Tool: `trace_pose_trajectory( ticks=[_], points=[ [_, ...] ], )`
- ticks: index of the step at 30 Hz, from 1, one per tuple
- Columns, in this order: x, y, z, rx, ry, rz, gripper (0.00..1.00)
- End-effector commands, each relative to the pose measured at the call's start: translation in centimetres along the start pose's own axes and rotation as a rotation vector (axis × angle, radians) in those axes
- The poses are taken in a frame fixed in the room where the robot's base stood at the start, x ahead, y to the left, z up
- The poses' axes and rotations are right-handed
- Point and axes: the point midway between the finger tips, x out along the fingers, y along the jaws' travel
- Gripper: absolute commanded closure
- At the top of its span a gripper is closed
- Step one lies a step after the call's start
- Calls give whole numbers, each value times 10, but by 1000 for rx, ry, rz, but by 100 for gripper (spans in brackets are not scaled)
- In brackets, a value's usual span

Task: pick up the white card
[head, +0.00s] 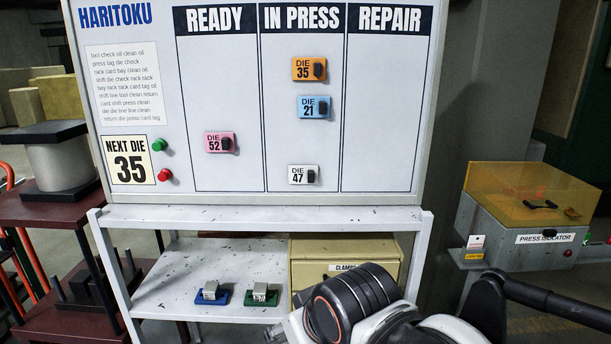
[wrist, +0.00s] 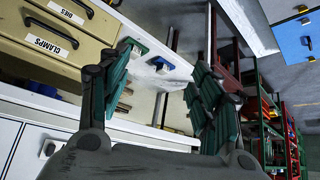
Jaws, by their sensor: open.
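The white card (head: 297,175), marked DIE 47 with a dark grip on its right side, hangs low in the IN PRESS column of the board (head: 218,165) in the head view. I cannot make it out in the wrist view. My gripper (wrist: 164,56) shows in the wrist view with its two green-padded fingers spread and nothing between them. It faces the shelf and drawer area. In the head view my arm is at the bottom, below the board, and the gripper itself cannot be made out.
Orange card (head: 302,69) and blue card (head: 310,107) hang above the white one; pink card (head: 213,143) is in READY. REPAIR is empty. Below are a white shelf (head: 190,268) with blue and green pieces and a beige drawer box (head: 340,249). A press isolator (head: 527,255) stands right.

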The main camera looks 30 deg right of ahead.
Motion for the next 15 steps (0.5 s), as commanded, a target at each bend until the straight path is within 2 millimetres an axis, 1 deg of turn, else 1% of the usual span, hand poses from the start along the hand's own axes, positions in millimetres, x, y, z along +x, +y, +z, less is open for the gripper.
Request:
trace_pose_trajectory(
  ticks=[1, 3, 5, 9, 11, 12, 15],
  points=[
    [1, 5, -6, -33, 7, 19, 21],
    [3, 16, -18, -124, 20, 67, 7],
    [6, 31, -32, -236, 33, 127, 7],
    [13, 69, -73, -577, 46, 306, 7],
    [15, 83, -90, -728, 40, 385, 7],
    [16, 92, -102, -830, 32, 437, 7],
    [18, 111, -130, -1083, -3, 568, 7]
  ],
)
